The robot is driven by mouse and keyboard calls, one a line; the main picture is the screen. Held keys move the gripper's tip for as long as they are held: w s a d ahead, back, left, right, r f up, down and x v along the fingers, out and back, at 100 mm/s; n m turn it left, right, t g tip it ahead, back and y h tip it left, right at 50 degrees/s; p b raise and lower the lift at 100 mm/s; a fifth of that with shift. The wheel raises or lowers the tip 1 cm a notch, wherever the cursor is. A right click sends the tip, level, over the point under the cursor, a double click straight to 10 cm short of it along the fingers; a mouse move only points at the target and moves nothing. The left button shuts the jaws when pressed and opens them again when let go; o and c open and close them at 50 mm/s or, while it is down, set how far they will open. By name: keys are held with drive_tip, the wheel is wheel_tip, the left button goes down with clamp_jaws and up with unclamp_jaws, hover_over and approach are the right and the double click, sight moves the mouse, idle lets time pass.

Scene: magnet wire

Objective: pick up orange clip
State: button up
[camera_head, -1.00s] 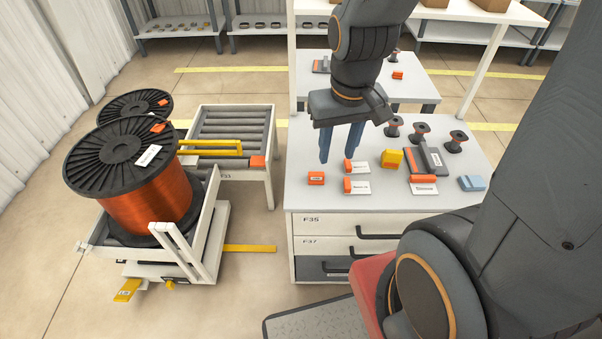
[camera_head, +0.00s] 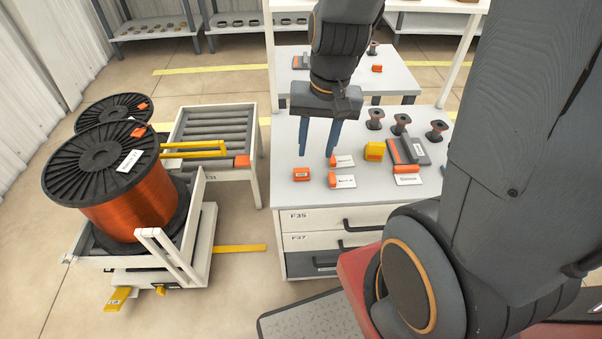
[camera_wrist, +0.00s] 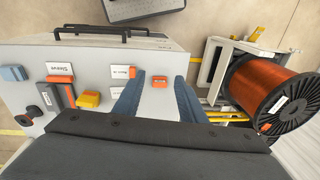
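An orange clip (camera_head: 301,174) with a small pale label lies alone near the front left of the grey worktop (camera_head: 300,195). Two more orange clips, (camera_head: 333,161) and (camera_head: 332,180), lie to its right beside white name cards. My gripper (camera_head: 317,155) is open and empty, its two blue fingers pointing down above the worktop. It is behind and slightly right of the lone clip in the head view. In the wrist view the lone clip (camera_wrist: 159,82) appears between the fingers (camera_wrist: 157,96), just beyond their tips. The fingers appear apart from it.
A yellow block (camera_head: 374,151), a grey-and-orange holder (camera_head: 409,152) and small spools (camera_head: 401,124) stand to the right. A roller conveyor (camera_head: 212,130) and a large copper wire spool (camera_head: 127,205) stand left. Drawers (camera_head: 318,219) are below the worktop.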

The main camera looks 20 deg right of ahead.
drive_tip(key=w+d+f+m+y, duration=0.1)
drive_tip(key=w+f+m+y, duration=0.1)
drive_tip(key=w+f+m, duration=0.55)
drive_tip(key=m+y, duration=0.1)
drive_tip(key=m, duration=0.9)
approach(302, 169)
drive_tip(key=s, duration=0.1)
drive_tip(key=f, duration=0.1)
drive_tip(key=a+f+p, duration=0.1)
drive_tip(key=shift+w+a+f+y, duration=0.15)
drive_tip(key=shift+f+y, duration=0.15)
drive_tip(key=shift+f, duration=0.1)
drive_tip(key=shift+w+d+p+x, duration=0.1)
drive_tip(key=shift+p+x, duration=0.15)
drive_tip(key=shift+x, duration=0.65)
drive_tip(key=shift+w+d+p+x, duration=0.1)
drive_tip(key=shift+w+p+x, duration=0.1)
drive_tip(key=shift+x, duration=0.7)
drive_tip(key=shift+w+d+p+x, duration=0.1)
drive_tip(key=shift+p+x, duration=0.15)
drive_tip(key=shift+x, duration=0.7)
clamp_jaws()
